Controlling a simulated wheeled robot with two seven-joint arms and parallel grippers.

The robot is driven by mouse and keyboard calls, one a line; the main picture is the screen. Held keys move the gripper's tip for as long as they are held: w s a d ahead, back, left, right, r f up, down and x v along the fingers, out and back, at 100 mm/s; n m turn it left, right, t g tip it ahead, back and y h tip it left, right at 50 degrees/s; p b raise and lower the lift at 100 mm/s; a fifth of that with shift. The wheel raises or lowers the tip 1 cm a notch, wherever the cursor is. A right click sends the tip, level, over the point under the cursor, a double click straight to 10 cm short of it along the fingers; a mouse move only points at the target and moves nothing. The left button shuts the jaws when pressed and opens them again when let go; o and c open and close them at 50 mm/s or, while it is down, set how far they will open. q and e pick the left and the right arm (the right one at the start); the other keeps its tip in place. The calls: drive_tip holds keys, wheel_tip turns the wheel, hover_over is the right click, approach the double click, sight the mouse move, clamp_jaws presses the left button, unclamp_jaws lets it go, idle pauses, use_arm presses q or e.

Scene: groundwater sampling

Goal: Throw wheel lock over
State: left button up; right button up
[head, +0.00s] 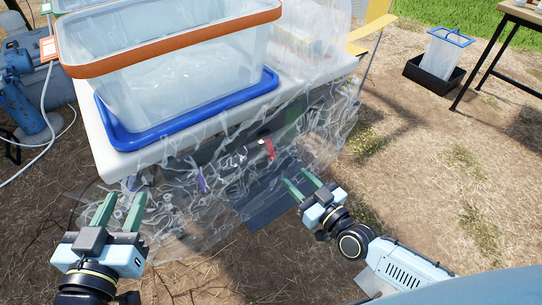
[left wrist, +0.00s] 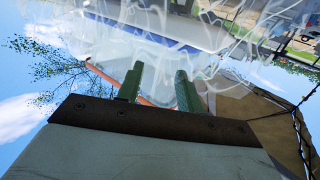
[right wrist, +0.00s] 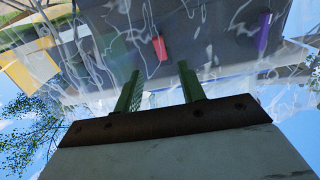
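A small red tab (head: 269,148) shows behind the clear plastic sheet (head: 180,215) under the table's front edge. A purple tab (head: 202,183) shows further left behind the same sheet. Either could be a wheel lock; I cannot tell. In the right wrist view the red tab (right wrist: 159,47) lies beyond my fingers and the purple tab (right wrist: 263,33) to the right. My right gripper (head: 296,177) is open and empty, below and right of the red tab in the head view. My left gripper (head: 124,200) is open and empty, left of the purple tab.
A white table (head: 130,163) bears a blue tray (head: 180,132) and a clear bin with an orange rim (head: 170,50). Blue equipment (head: 20,75) with a white hose stands left. A black tub (head: 435,74) stands at the far right. Open ground lies right of the table.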

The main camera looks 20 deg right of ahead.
sight(272, 154)
drive_tip(key=b+x, duration=0.2)
drive_tip(key=x, duration=0.5)
drive_tip(key=shift+f, duration=0.1)
drive_tip(key=b+x, duration=0.1)
drive_tip(key=x, duration=0.3)
use_arm(q)
wheel_tip(272, 154, up, 10)
drive_tip(key=s+t+h, duration=0.2)
drive_tip(key=t, duration=0.6)
drive_tip(key=shift+s+d+r+h+b, duration=0.2)
drive_tip(key=shift+s+d+h+b, duration=0.1)
drive_tip(key=shift+s+d+b, duration=0.1)
use_arm(e)
drive_tip(key=shift+w+a, duration=0.2)
drive_tip(key=shift+w, duration=0.45)
clamp_jaws()
